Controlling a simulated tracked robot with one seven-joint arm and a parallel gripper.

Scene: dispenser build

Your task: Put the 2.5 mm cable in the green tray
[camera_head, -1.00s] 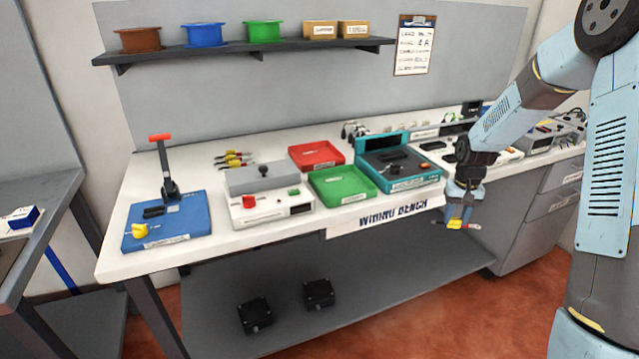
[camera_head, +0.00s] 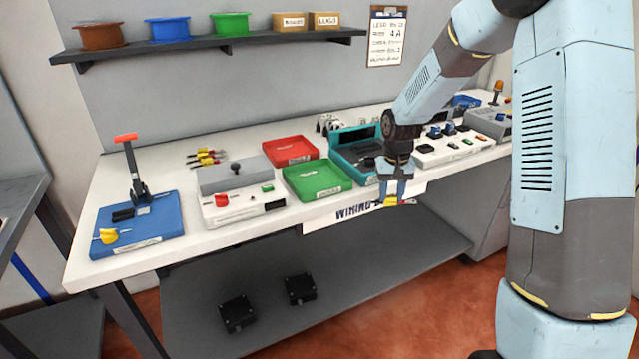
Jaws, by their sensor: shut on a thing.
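My gripper (camera_head: 392,200) is shut on a small yellow piece, most likely a cable (camera_head: 392,203), with the jaws hiding most of it. I cannot read any size on it. It hangs just off the bench's front edge, in front of the teal station. The green tray (camera_head: 318,182) lies on the bench to the left of my gripper. A small pale mark shows inside it; I see no cable there.
The red tray (camera_head: 290,151) sits behind the green one. A grey-and-white box with a red knob (camera_head: 222,199) stands left of it, and the teal station (camera_head: 352,150) stands right. Yellow-and-red pieces (camera_head: 207,157) lie behind the box. A blue lever press (camera_head: 137,222) stands far left.

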